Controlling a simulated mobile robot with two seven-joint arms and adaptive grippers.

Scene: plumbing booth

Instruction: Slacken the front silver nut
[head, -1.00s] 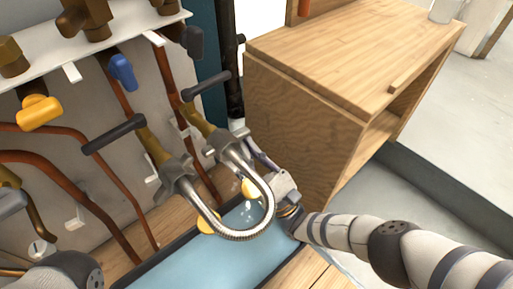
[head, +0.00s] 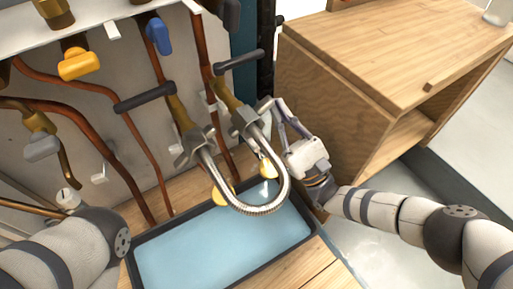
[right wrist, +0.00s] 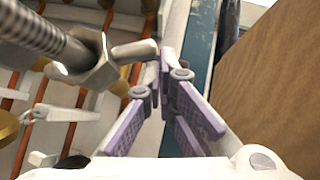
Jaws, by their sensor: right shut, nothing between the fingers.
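A braided silver hose (head: 279,190) loops between two silver winged nuts below brass valves. One nut (head: 192,148) is on the left and the other nut (head: 244,120) on the right; I cannot tell for certain which one is called front. My right gripper (head: 267,104) is just right of the right-hand nut, its fingers shut and empty. In the right wrist view, a silver nut (right wrist: 98,68) with a wing sits left of the purple-padded fingertips (right wrist: 166,62). The wing's end is close to the fingertips; contact is unclear. My left gripper is out of view.
A blue tray (head: 150,235) with a dark rim lies under the hose. Black lever handles (head: 145,97) stick out above the nuts. Copper pipes (head: 130,180) run down the wall panel at left. A wooden cabinet (head: 325,110) stands close to my right gripper.

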